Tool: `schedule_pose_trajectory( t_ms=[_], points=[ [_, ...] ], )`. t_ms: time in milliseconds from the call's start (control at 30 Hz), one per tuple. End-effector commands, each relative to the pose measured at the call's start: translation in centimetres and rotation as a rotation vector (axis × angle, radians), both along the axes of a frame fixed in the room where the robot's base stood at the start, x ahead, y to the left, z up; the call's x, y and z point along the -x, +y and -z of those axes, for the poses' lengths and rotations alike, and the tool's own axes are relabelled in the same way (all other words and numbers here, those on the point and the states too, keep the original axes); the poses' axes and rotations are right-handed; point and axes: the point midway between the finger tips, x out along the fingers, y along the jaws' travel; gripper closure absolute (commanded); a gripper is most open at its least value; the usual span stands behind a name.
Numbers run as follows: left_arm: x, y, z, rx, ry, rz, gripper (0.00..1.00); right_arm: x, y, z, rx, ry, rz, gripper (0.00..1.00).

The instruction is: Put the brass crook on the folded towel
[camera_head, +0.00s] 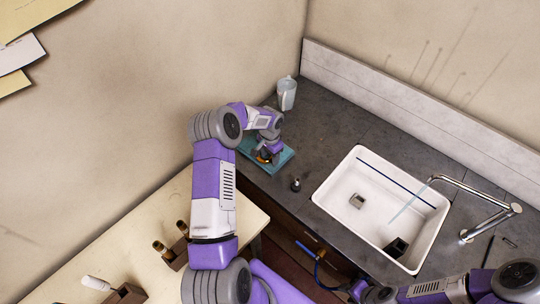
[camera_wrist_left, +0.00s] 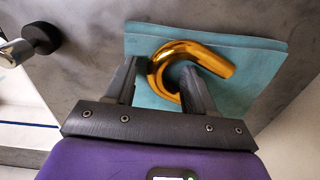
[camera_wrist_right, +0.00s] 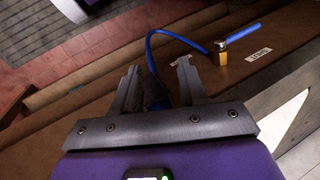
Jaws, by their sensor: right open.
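The brass crook (camera_wrist_left: 186,58) is a shiny gold U-shaped tube. It lies over the teal folded towel (camera_wrist_left: 257,70) and appears to rest on it. In the head view the towel (camera_head: 284,158) lies on the dark counter, and my left gripper (camera_head: 268,154) is low over it, hiding most of the crook. In the left wrist view my left gripper (camera_wrist_left: 162,75) has its fingers apart, one on each side of the tube, with one finger within the bend. My right gripper (camera_wrist_right: 157,80) is open in front of the cabinet, with a blue hose behind its fingers.
A white sink (camera_head: 385,172) with a faucet (camera_head: 488,212) is right of the towel. A grey jug (camera_head: 287,93) stands behind it, and a small dark-based item (camera_head: 296,185) is nearby. A blue hose (camera_wrist_right: 183,40) meets a brass fitting (camera_wrist_right: 220,55) beside my right gripper.

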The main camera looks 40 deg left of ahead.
Motion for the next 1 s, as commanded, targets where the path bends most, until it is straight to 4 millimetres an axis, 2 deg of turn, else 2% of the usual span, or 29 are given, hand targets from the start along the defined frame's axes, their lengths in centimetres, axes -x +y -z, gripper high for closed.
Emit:
schedule_pose_trajectory(
  t_ms=[200,333,700,900,1000],
  points=[
    [0.0,0.0,-0.1,0.0,0.0,0.0,0.45,0.0,0.0,-0.1,0.0,0.0,0.0,0.57],
    [-0.1,0.0,-1.1,-0.001,-0.003,0.0,0.45,0.0,0.0,-0.4,0.0,0.0,0.0,0.57],
    [0.0,0.0,-8.8,-0.002,-0.004,-0.001,0.45,0.0,0.0,0.2,0.0,0.0,0.0,0.57],
    [0.0,-0.1,-11.6,-0.001,-0.001,0.0,0.45,0.0,0.0,0.3,0.0,0.0,0.0,0.57],
    [0.1,-0.1,-12.2,0.0,0.0,0.0,0.45,0.0,0.0,0.3,0.0,0.0,0.0,0.57]
  ],
)
